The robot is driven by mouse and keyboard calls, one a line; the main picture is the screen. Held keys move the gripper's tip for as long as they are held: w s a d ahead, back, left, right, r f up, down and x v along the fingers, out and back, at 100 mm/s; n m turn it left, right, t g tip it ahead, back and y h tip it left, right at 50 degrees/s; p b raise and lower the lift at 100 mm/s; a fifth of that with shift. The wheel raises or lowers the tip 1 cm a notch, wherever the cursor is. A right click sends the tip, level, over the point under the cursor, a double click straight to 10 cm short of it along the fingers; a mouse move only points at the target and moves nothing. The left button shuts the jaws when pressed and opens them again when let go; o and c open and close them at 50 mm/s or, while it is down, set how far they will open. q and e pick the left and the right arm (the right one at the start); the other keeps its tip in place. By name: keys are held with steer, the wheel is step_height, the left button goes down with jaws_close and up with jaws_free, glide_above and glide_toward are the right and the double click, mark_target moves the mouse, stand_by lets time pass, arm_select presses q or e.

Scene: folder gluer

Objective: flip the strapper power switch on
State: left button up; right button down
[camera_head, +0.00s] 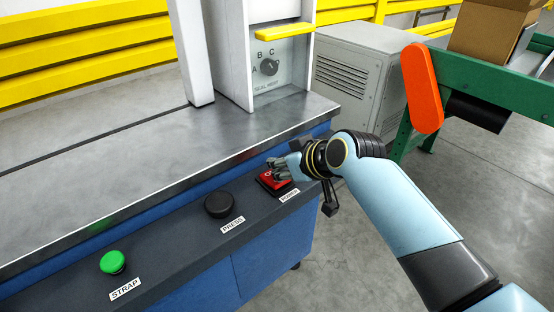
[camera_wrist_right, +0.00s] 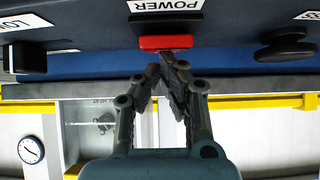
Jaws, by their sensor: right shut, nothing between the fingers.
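The red power switch (camera_head: 273,180) sits on the dark front panel of the strapper, above a POWER label (camera_head: 289,196). My right gripper (camera_head: 281,167) is at the switch and hides part of it in the head view. In the right wrist view the red switch (camera_wrist_right: 166,42) shows with the POWER label (camera_wrist_right: 166,5) beside it, and the shut, empty fingertips (camera_wrist_right: 167,62) are right by its edge. I cannot tell whether they touch it or which way the rocker is tilted. My left gripper is not in view.
A black PRESS knob (camera_head: 219,205) and a green STRAP button (camera_head: 112,262) sit on the same panel to the left. A selector dial (camera_head: 269,67) is on the white post. A green conveyor frame (camera_head: 480,80) with an orange end piece (camera_head: 422,88) stands at right.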

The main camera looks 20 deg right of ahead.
stand_by(0.3)
steer(key=r+p, duration=0.4)
steer(key=r, duration=0.1)
steer(key=shift+w+a+r+p, duration=0.1)
steer(key=shift+w+p, duration=0.3)
steer(key=w+r+v, duration=0.1)
steer(key=v, duration=0.8)
steer(key=shift+a, duration=0.15)
